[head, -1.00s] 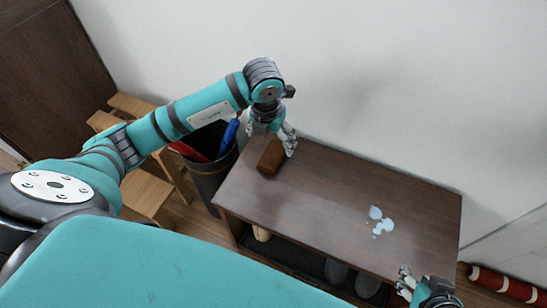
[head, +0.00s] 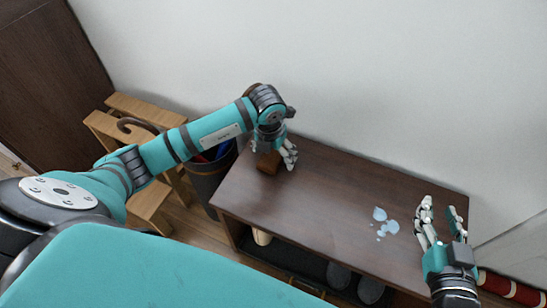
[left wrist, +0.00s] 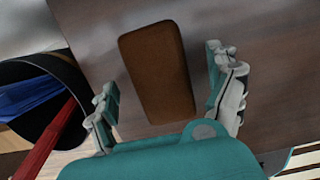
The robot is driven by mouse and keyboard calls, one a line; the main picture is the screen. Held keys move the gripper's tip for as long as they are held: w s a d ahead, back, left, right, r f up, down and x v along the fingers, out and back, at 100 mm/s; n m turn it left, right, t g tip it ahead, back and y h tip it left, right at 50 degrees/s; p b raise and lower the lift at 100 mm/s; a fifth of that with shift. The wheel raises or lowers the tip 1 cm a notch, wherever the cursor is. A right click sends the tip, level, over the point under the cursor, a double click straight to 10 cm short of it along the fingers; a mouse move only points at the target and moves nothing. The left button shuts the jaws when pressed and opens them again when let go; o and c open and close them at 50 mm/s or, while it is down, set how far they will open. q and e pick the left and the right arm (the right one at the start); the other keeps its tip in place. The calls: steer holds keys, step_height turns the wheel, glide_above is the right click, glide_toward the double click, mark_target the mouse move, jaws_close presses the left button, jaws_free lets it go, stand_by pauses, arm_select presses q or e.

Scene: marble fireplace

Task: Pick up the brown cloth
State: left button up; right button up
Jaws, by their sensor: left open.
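The brown cloth (head: 268,164) is a folded block lying at the left end of the dark wooden table top (head: 320,207). In the left wrist view the cloth (left wrist: 158,70) lies ahead, between the two sides of the jaws. My left gripper (head: 277,156) is over the cloth in the head view and hides part of it. In the left wrist view the left gripper (left wrist: 168,100) is open and empty, with a finger on each side of the cloth. My right gripper (head: 441,212) is at the right end of the table, fingers spread and empty.
Pale blue liquid spots (head: 385,222) lie on the table top right of centre. A dark bin (head: 207,180) with umbrellas stands left of the table, also in the left wrist view (left wrist: 42,68). Wooden stools (head: 153,193) stand further left. A white wall is behind.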

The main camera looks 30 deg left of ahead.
mark_target(275, 153)
arm_select(q)
steer(key=shift+f, duration=0.15)
steer(key=c, duration=1.2)
arm_select(e)
steer(key=shift+w+r, duration=0.1)
steer(key=shift+r, duration=0.15)
arm_select(q)
steer(key=shift+r, duration=0.2)
